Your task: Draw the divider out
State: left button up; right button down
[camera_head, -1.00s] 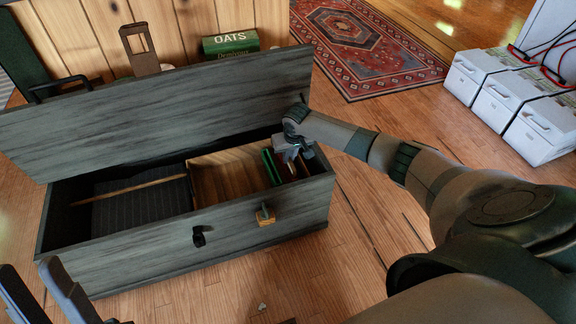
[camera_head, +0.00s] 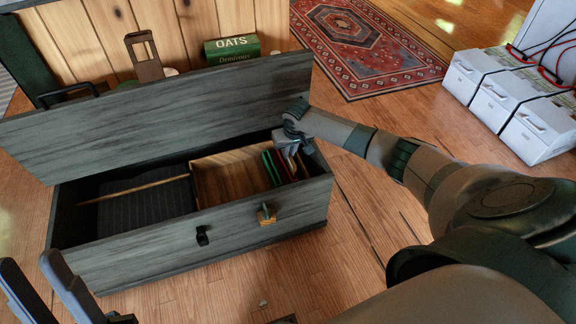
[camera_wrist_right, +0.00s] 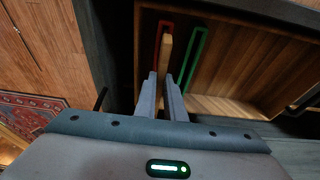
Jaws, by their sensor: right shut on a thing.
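The open grey wooden chest (camera_head: 150,250) stands on the floor with its lid raised. In the right wrist view, a narrow wooden piece (camera_wrist_right: 166,50), which looks like the divider, stands between a red frame (camera_wrist_right: 163,26) and a green frame (camera_wrist_right: 192,60). My right gripper (camera_wrist_right: 164,80) is shut on its near end; in the head view this gripper (camera_head: 290,146) is at the chest's right end and hides most of the piece. How far the piece is seated is hidden. My left gripper (camera_head: 30,262) is at the lower left, open and empty, away from the chest.
A wooden compartment (camera_head: 222,180) fills the chest's middle; dark ribbed material (camera_head: 145,202) and a thin tan strip (camera_head: 140,188) are at its left. The raised lid (camera_head: 160,105) stands behind my right gripper. White battery boxes (camera_head: 505,105) stand at right. Floor right of the chest is clear.

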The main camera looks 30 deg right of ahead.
jog(key=shift+r+p, duration=0.45)
jog(key=shift+r, duration=0.1)
